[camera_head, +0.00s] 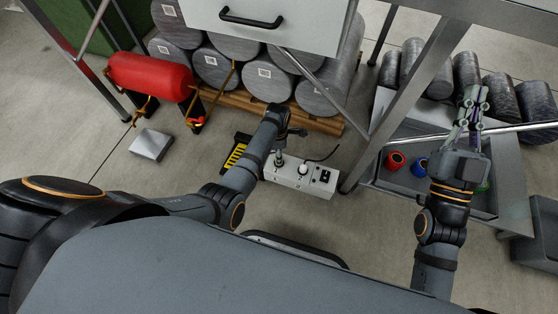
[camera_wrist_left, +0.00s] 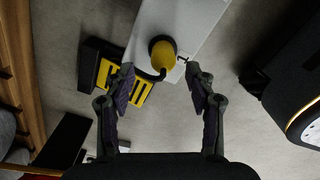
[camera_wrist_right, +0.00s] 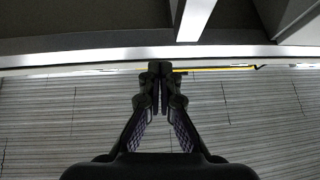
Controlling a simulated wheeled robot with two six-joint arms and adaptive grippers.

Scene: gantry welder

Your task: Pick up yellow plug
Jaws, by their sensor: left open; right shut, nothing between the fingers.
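The yellow plug (camera_wrist_left: 163,52) shows in the left wrist view as a rounded yellow body with a dark cable, on the white socket box (camera_wrist_left: 193,18). My left gripper (camera_wrist_left: 160,72) is open, with one finger on each side of the plug and no clear contact. In the head view, the left gripper (camera_head: 281,155) points down over the left end of the white box (camera_head: 312,188) and the plug is hidden there. My right gripper (camera_head: 476,95) is raised over the shelf at the right; its fingers (camera_wrist_right: 160,70) are shut together with nothing between them.
A black and yellow piece (camera_wrist_left: 122,83) lies beside the box. A metal frame post (camera_head: 385,115) stands right of it. A grey tray (camera_head: 390,178) holds coloured spools. The floor in front is partly clear.

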